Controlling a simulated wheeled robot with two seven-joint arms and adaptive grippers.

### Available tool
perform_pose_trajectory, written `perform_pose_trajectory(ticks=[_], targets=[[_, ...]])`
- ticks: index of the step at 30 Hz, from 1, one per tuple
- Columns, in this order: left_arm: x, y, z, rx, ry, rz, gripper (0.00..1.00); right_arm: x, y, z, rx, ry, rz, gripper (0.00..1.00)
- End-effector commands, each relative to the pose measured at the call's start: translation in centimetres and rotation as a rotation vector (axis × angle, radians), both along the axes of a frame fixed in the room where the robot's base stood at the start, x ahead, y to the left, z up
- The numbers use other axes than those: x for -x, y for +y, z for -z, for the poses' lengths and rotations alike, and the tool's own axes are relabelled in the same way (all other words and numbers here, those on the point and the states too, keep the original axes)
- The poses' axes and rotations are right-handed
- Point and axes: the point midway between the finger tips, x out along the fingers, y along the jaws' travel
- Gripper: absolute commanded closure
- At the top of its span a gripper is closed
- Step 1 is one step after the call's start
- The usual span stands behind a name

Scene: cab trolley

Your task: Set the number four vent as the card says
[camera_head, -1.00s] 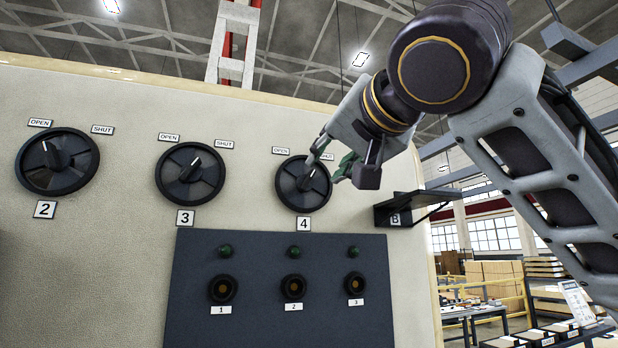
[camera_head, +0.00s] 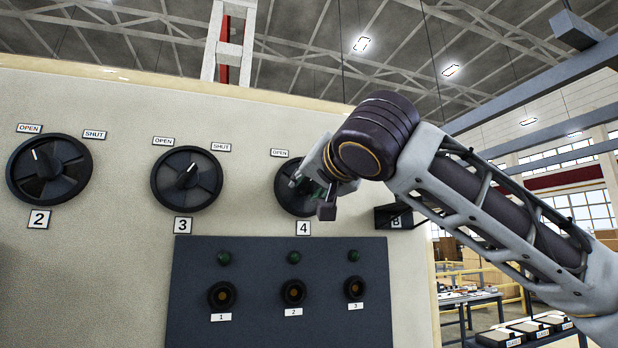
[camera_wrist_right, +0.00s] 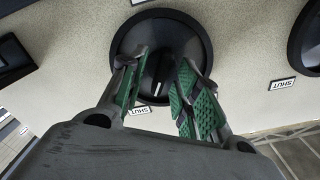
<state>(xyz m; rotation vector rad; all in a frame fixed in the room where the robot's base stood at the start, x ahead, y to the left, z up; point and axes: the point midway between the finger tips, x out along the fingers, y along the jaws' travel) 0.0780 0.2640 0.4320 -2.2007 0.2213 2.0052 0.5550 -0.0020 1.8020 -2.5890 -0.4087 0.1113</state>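The number four vent (camera_head: 284,191) is a black dial on the cream panel, above its plate 4 (camera_head: 303,228). My right gripper (camera_head: 309,184) is in front of it and hides its right part and SHUT label; the OPEN label (camera_head: 280,153) shows. In the right wrist view, the vent's centre knob (camera_wrist_right: 156,72) lies between my two green-padded fingers (camera_wrist_right: 158,88). They are apart, one on each side, with a gap visible around the knob. Its white mark points down in that view, towards the label side. My left gripper is out of view. I see no readable card.
Vent 3 (camera_head: 188,179) and vent 2 (camera_head: 49,170) are to the left. A dark board (camera_head: 260,322) with lamps and round buttons is below. Tables stand farther right.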

Motion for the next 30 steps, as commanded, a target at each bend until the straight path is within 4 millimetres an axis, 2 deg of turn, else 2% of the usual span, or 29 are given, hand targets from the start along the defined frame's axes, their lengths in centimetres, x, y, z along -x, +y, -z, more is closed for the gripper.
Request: perform_pose_trajectory(ticks=[6, 16, 17, 24, 30], targets=[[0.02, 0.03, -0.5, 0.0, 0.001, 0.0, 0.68, -1.04, 0.37, -0.05, 0.0, 0.0, 0.0, 0.68], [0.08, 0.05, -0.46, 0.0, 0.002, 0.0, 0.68, -1.2, 0.42, 0.04, 0.0, 0.0, -0.001, 0.68], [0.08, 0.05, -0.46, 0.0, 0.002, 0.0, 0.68, -1.2, 0.42, 0.04, 0.0, 0.0, -0.001, 0.69], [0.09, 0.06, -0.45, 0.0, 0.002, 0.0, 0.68, -1.18, 0.41, 0.03, 0.001, -0.001, -0.001, 1.0], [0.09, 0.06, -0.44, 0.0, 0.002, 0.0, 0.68, -1.19, 0.42, 0.05, 0.001, 0.0, 0.0, 1.0]])
